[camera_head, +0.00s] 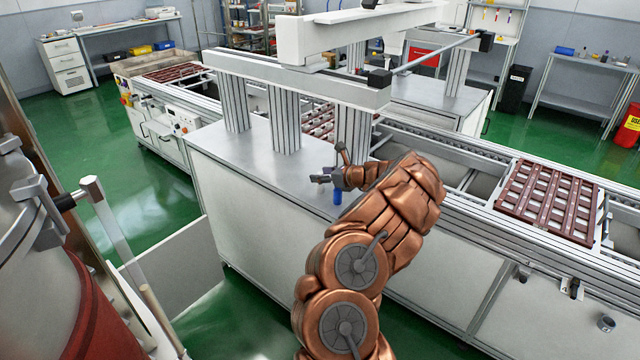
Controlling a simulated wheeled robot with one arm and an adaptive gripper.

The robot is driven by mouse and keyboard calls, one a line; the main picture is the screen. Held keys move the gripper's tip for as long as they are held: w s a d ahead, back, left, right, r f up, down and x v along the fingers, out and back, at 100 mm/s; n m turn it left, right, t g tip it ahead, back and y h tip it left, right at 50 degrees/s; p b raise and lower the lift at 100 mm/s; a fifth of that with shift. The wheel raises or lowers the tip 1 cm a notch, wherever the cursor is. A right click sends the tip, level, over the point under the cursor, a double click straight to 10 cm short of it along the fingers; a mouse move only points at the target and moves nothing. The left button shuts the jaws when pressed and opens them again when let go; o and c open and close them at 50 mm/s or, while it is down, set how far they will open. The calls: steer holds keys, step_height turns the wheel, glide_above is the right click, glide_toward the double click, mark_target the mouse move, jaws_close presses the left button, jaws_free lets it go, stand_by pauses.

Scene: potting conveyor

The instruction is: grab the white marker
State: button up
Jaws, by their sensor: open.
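My gripper (328,177) is at the end of my copper-coloured arm, over the front part of the grey metal cabinet top (240,160). Its jaws are open, and I see nothing between them. A small blue upright object (338,197) shows just below the gripper, close to the cabinet's front edge. I cannot tell whether it touches the gripper. I cannot make out a white marker in this view; my arm and gripper hide part of the cabinet top.
Grey ribbed posts (285,120) rise from the cabinet top behind my gripper and carry a white gantry beam (300,80). A brown slotted tray (548,200) lies on the conveyor at right. The cabinet top left of the gripper is clear.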

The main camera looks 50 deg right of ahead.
jaws_close()
stand_by(0.4)
